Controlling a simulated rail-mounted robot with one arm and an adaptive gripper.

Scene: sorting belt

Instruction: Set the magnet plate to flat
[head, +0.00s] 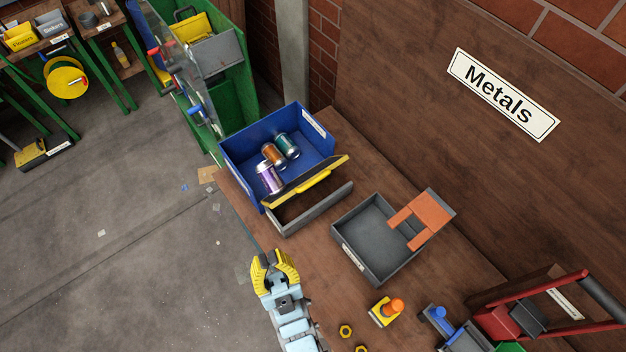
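My gripper (269,258), with yellow fingers, is at the lower middle of the head view, near the table's left edge. Its fingers are apart with nothing seen between them. A dark plate with a yellow edge bar (309,182) stands tilted between the blue bin and a narrow grey tray, up and right of my gripper and apart from it. An orange U-shaped piece with a grey end (428,217) lies over the right side of a square grey tray (349,254). No label shows which of these two is the magnet plate.
The blue bin (229,165) holds several cans. The narrow grey tray (333,204) is in front of it. An orange knob on a yellow base (384,312), yellow nuts (345,331) and a red-framed device (497,321) are at lower right. A "Metals" sign (502,95) hangs behind.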

